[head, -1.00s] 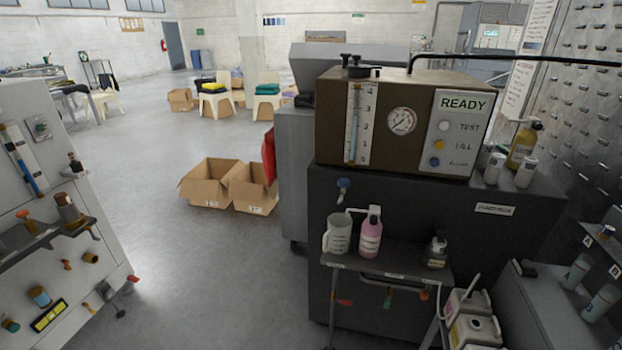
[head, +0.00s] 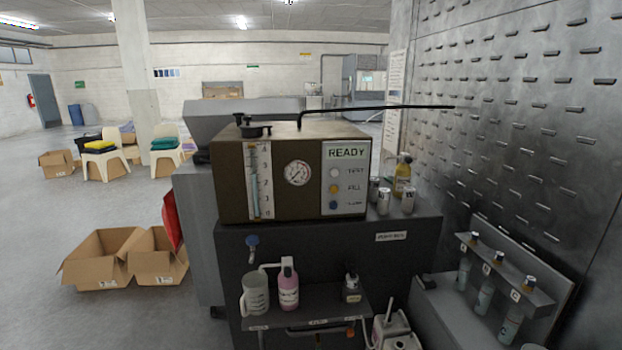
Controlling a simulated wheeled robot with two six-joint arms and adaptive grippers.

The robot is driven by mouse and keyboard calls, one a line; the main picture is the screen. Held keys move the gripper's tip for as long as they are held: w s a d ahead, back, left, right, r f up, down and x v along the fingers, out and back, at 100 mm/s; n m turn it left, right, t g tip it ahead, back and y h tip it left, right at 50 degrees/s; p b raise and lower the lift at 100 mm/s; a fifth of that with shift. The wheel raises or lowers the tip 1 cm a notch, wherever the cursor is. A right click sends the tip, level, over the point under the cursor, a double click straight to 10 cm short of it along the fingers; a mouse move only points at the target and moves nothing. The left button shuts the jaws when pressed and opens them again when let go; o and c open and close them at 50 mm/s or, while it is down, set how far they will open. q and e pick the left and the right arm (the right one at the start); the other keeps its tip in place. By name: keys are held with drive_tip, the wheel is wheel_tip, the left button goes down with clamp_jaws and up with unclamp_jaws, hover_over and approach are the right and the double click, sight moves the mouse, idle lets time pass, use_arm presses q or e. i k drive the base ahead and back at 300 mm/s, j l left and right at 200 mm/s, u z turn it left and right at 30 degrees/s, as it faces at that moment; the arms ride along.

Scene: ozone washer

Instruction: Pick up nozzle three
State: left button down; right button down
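I cannot make out anything clearly marked as nozzle three. A rail (head: 505,268) at the right carries small lettered tags and several small capped tops. Pale bottles hang or stand below it, such as one near the front (head: 510,326); whether any of these is a nozzle I cannot tell. Neither my left nor my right gripper is in view.
A brown machine (head: 285,208) reading READY sits on a dark cabinet (head: 400,260). Cardboard boxes (head: 103,262) stand on the floor at left.

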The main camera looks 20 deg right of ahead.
sight(530, 281)
drive_tip(key=z, duration=1.3)
